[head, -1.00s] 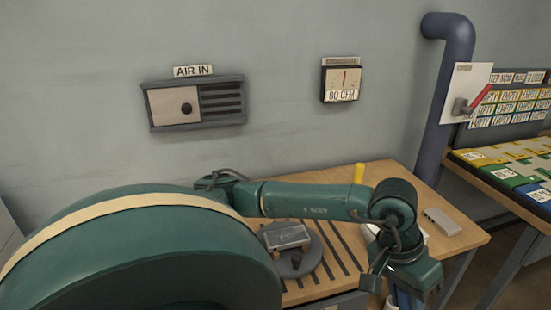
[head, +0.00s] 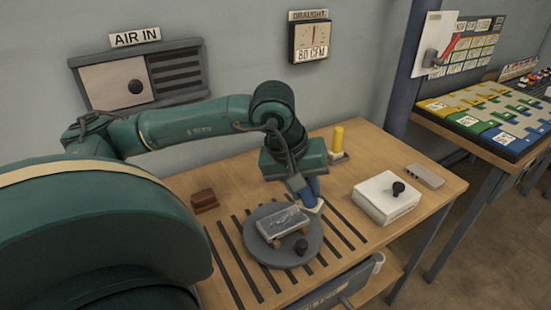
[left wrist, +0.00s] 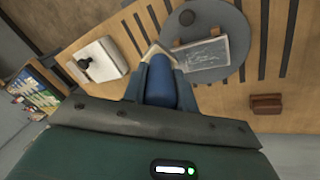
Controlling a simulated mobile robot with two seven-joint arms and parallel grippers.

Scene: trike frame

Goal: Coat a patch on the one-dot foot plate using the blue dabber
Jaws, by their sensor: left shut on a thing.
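My left gripper (head: 309,188) is shut on the blue dabber (left wrist: 160,82), which points down with its pale tip lowest. In the head view the blue dabber (head: 315,192) is just right of a grey rectangular plate (head: 282,222) with whitish scratch-like marks. No dot on the plate is readable. My right gripper is not in view.
A white box with a black knob (head: 378,202) and a grey block (head: 425,176) stand right on the slotted wooden bench (head: 430,205). A yellow dabber (head: 338,138) stands behind. A brown block (head: 205,200) lies left. A black knob (head: 301,246) sits on the turntable.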

